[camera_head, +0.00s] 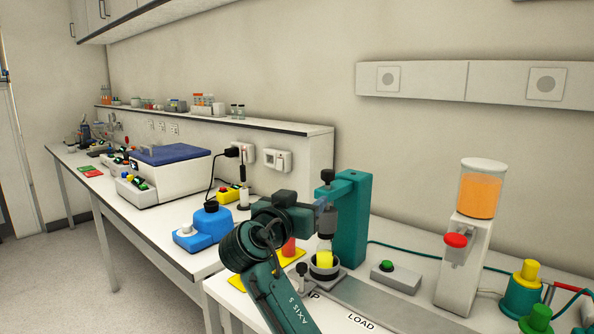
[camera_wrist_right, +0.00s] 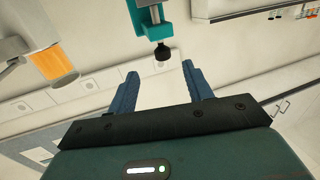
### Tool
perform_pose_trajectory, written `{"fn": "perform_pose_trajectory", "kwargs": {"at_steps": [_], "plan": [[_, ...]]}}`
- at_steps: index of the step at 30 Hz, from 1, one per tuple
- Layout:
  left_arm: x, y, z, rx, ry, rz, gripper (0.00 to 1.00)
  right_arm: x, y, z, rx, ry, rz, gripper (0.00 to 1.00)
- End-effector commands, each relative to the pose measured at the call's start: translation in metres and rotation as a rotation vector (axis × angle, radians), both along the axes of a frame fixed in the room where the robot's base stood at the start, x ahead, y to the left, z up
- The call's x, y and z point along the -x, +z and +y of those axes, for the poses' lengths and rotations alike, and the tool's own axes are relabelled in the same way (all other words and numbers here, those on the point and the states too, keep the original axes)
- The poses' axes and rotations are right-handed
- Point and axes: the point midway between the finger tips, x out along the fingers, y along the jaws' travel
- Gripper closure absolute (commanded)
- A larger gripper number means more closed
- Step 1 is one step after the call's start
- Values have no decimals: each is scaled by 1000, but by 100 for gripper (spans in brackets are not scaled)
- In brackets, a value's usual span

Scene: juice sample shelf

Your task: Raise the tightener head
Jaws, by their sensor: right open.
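The tightener is a teal upright stand (camera_head: 351,222) with a grey cylindrical head (camera_head: 327,221) and a black knob (camera_head: 327,175) on top. A jar with yellow contents (camera_head: 325,258) stands under the head in a dark round holder (camera_head: 324,272). My right gripper (camera_head: 322,205) is at the left side of the tightener, close to the head; contact cannot be told. In the wrist view its two blue fingers (camera_wrist_right: 162,82) are apart with nothing between them. The teal tightener (camera_wrist_right: 150,18) and a black part of it (camera_wrist_right: 162,50) lie beyond the fingertips. My left gripper is out of view.
A grey slide track (camera_head: 385,306) marked LOAD runs to the right. A green button box (camera_head: 396,276) and an orange juice dispenser (camera_head: 470,240) stand right of the tightener. A blue device (camera_head: 203,228) and a yellow mat (camera_head: 290,257) are to the left.

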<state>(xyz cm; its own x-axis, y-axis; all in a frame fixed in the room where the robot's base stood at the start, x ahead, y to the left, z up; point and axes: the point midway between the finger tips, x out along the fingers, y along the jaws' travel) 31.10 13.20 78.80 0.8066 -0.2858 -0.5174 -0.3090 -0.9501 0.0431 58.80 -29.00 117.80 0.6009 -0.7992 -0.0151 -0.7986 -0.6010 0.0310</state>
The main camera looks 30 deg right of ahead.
Motion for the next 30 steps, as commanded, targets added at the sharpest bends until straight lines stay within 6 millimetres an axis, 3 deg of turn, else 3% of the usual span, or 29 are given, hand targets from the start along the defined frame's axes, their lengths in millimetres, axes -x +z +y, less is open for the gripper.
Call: {"fn": "perform_pose_trajectory", "kwargs": {"at_steps": [8,21,30], "plan": [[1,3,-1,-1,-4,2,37,-5,14,-13,-4,-34,-31,49],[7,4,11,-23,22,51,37,-55,15,-85,-4,-33,-28,49],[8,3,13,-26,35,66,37,-72,12,-108,-6,-30,-30,49]]}}
